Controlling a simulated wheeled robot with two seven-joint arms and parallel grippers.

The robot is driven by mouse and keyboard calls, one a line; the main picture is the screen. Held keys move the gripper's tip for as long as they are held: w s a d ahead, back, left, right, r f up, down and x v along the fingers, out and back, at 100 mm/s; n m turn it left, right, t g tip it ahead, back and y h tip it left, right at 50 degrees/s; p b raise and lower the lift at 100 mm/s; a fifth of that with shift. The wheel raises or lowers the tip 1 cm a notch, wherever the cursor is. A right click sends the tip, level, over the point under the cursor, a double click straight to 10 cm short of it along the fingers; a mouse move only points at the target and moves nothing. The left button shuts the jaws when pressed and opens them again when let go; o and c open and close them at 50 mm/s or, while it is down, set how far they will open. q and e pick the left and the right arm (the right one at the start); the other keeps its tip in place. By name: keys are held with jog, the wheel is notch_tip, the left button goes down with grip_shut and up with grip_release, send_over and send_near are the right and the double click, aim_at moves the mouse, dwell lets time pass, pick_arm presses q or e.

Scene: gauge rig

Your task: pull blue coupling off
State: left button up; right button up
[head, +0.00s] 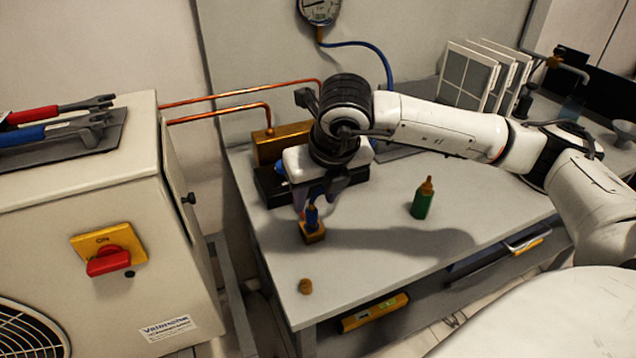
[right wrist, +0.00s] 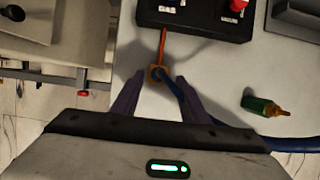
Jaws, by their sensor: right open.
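The blue coupling (head: 312,215) stands upright on a small brass block (head: 313,234) near the left front of the bench. My right gripper (head: 314,204) points down at it, fingers spread and partly hiding its top. In the right wrist view my right gripper (right wrist: 158,80) is open, with the brass piece (right wrist: 157,73) and blue by it between and just beyond the fingertips. Whether the fingers touch the coupling I cannot tell. My left gripper is not in view.
A green bottle (head: 422,199) stands to the right on the bench; it also shows in the right wrist view (right wrist: 262,105). A black box (right wrist: 195,18) lies behind.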

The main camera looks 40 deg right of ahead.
aim_at(312, 205)
jog(key=x, duration=0.5)
jog(key=shift+w+f, duration=0.1)
jog(key=shift+f, duration=0.2)
grip_shut()
